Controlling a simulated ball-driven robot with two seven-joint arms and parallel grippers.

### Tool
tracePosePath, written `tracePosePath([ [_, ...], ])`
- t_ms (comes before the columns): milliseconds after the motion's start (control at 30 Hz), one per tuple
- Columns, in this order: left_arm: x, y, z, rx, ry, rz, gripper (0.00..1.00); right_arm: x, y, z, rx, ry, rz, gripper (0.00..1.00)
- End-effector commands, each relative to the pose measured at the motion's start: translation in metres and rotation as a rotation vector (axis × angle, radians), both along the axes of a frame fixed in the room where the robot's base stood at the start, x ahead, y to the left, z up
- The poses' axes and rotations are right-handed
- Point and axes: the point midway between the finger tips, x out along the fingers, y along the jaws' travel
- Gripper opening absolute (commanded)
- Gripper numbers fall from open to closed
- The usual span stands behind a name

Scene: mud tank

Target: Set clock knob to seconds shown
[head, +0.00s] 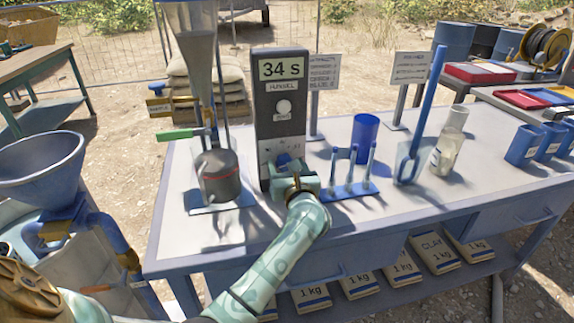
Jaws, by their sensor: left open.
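The clock (266,130) is an upright dark grey box on the bench, with a cream panel (281,69) reading "34 S" at its top. A round pale disc with a small label sits mid-face. Small marks show lower on the face, just above my left gripper. My left gripper (290,163) is open at the lower front of the clock, its fingers pointing at the face. The gripper covers that part, so I cannot make out the knob, its setting, or whether the fingers touch it. My right gripper is out of view.
Left of the clock stands a funnel (197,60) over a dark cup (217,177) with a green-handled valve (180,133). Close on the right are a small blue rack (345,191), a blue cup (365,133) and a tall blue rod (430,95). The front bench strip is mostly bare.

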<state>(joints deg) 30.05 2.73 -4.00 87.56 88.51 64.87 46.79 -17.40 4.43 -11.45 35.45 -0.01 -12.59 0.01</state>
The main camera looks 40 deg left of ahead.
Motion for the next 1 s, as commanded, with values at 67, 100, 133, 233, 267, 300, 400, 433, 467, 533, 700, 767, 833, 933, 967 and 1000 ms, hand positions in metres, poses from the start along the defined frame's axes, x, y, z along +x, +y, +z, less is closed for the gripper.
tracePosePath([
  [67, 0.0, 0.0, 0.0, 0.0, 0.0, 0.0, 0.57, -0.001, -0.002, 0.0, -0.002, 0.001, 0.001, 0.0],
  [100, 0.0, 0.0, 0.0, 0.0, 0.0, 0.0, 0.46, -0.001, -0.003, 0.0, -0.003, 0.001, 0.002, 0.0],
  [133, 0.0, 0.0, 0.0, 0.0, 0.0, 0.0, 0.37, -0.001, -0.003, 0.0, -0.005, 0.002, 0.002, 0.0],
  [233, 0.0, 0.0, 0.0, 0.0, 0.0, 0.0, 0.17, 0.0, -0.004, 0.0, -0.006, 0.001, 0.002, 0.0],
  [267, 0.0, 0.0, 0.0, 0.0, 0.0, 0.0, 0.17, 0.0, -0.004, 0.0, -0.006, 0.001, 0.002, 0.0],
  [300, 0.0, 0.0, 0.0, 0.0, 0.0, 0.0, 0.17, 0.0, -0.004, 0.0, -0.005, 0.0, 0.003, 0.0],
  [400, 0.0, 0.0, 0.0, 0.003, 0.004, 0.0, 0.17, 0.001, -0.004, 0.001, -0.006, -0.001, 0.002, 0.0],
  [433, 0.0, 0.0, 0.0, 0.005, 0.006, 0.0, 0.17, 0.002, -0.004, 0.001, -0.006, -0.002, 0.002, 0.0],
  [467, 0.0, 0.0, 0.001, 0.008, 0.009, 0.0, 0.17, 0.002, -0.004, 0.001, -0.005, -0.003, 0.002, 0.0],
  [533, 0.0, 0.0, 0.001, 0.018, 0.021, 0.0, 0.18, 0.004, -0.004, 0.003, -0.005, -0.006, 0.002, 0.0],
  [700, 0.0, 0.0, 0.003, 0.064, 0.076, 0.0, 0.18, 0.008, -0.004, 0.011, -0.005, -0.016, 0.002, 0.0],
  [767, 0.0, 0.0, 0.004, 0.09, 0.105, 0.0, 0.18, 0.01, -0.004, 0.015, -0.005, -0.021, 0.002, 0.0],
  [833, 0.0, -0.001, 0.004, 0.124, 0.145, -0.001, 0.18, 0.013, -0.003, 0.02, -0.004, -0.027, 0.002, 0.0],
  [933, 0.0, -0.001, 0.005, 0.18, 0.211, -0.001, 0.18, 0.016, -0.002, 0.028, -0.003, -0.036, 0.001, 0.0],
  [967, 0.0, -0.001, 0.005, 0.197, 0.232, -0.001, 0.18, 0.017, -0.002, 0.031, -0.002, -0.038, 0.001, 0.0],
  [1000, 0.0, -0.002, 0.005, 0.223, 0.261, -0.001, 0.18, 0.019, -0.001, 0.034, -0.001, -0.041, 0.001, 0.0],
])
